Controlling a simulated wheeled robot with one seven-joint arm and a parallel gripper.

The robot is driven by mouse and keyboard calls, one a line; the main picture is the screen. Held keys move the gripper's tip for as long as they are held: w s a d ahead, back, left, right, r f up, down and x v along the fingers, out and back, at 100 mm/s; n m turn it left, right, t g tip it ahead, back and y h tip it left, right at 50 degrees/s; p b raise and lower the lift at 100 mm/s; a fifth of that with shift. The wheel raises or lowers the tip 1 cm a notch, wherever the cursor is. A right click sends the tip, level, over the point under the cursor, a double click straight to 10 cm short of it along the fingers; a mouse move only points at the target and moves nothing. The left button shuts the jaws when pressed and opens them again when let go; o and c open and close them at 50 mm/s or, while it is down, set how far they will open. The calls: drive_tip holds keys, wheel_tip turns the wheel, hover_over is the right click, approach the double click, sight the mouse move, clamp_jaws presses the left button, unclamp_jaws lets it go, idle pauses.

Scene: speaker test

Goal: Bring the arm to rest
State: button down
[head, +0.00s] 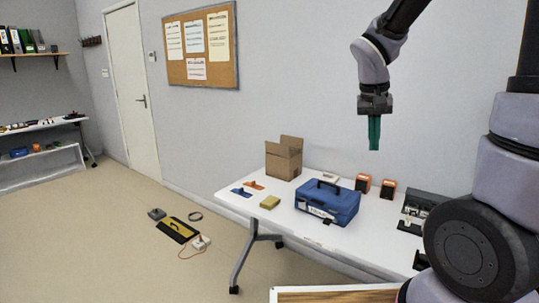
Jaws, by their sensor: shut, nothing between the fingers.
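My gripper (374,134) hangs at the end of my arm, pointing down, in the upper right of the head view. Its green fingers are together with nothing between them. It is in the air, above and apart from the white table (285,219) and the things on it.
On the table stand a blue case (335,202), an open cardboard box (283,160), a yellow block (270,202) and orange-black boxes (388,188). A black-and-yellow mat (177,230) and small items lie on the floor. A corkboard (201,48) hangs on the wall. The floor at left is clear.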

drive_tip(key=s+a+r+t+y, duration=0.2)
drive_tip(key=s+r+t+y, duration=0.2)
drive_tip(key=s+r, duration=0.8)
drive_tip(key=shift+s+a+r+t, duration=0.2)
drive_tip(key=shift+s+a+t, duration=0.15)
drive_tip(key=shift+t, duration=0.35)
drive_tip(key=shift+d, duration=0.1)
